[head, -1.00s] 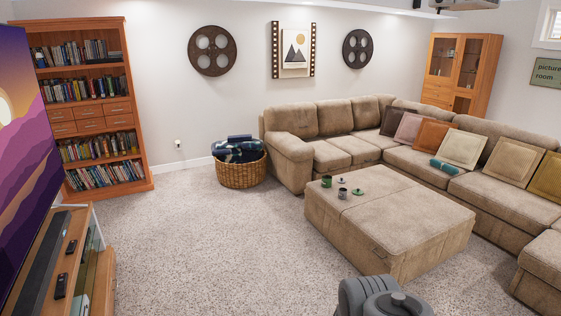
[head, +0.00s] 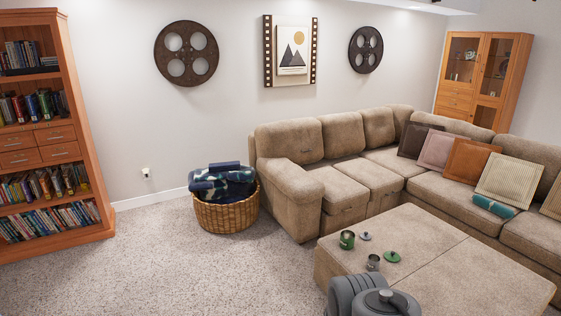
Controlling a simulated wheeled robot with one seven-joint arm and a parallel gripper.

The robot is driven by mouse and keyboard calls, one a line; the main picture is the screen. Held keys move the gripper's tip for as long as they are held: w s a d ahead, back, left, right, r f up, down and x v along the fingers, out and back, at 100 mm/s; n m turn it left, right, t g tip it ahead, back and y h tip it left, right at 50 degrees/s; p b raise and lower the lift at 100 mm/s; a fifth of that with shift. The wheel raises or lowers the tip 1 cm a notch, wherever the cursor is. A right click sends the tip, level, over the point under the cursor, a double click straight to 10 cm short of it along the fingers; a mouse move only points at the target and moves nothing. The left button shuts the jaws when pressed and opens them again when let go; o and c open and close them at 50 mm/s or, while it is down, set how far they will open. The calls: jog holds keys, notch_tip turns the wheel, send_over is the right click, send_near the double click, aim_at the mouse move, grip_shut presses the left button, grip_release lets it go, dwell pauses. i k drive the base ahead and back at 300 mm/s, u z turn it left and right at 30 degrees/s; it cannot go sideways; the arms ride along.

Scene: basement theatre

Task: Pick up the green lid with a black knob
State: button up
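A small green lid (head: 391,256) with a dark knob lies on the beige ottoman (head: 440,240), near its far left part. A green mug (head: 347,240) and a small grey cup (head: 373,263) stand to its left. A grey-blue lid (head: 365,236) with a small knob lies just behind, to the left of the green lid. Grey rounded parts of my arm show at the bottom, in front of the ottoman's near left side. My gripper is not in view.
A beige sectional sofa (head: 345,180) with several cushions borders the ottoman behind and on the right. A wicker basket (head: 226,214) with blankets stands left of the sofa. A wooden bookcase (head: 85,165) is at the far left. The carpet (head: 190,270) in front is clear.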

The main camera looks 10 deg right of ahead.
aim_at(392, 256)
jog(key=i, duration=3.45)
jog(key=z, duration=2.45)
jog(key=i, duration=0.25)
jog(key=u, duration=0.15)
